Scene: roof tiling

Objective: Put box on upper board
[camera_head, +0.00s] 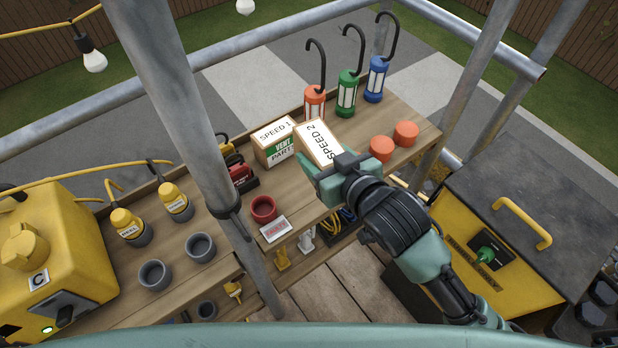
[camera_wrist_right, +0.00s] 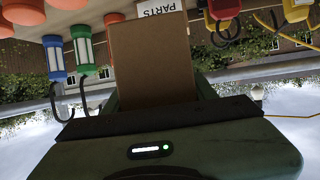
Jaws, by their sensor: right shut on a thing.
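My right gripper (camera_head: 325,172) is shut on a cardboard box marked SPEED 2 (camera_head: 318,141). Its white top faces up, turned at an angle. In the right wrist view the box's plain brown side (camera_wrist_right: 152,62) fills the space between the fingers. The box is over the wooden board (camera_head: 290,192), close to the right side of another box marked SPEED 1 (camera_head: 273,140). I cannot tell whether the held box touches the board or the other box. My left gripper is not in view.
Red, green (camera_head: 346,93) and blue lanterns with hooks stand along the back. Two orange cups (camera_head: 381,149) sit right of the gripper. A red cup (camera_head: 263,209) and sign are left-front. A metal pole (camera_head: 195,110) and a yellow cabinet (camera_head: 470,260) flank the area.

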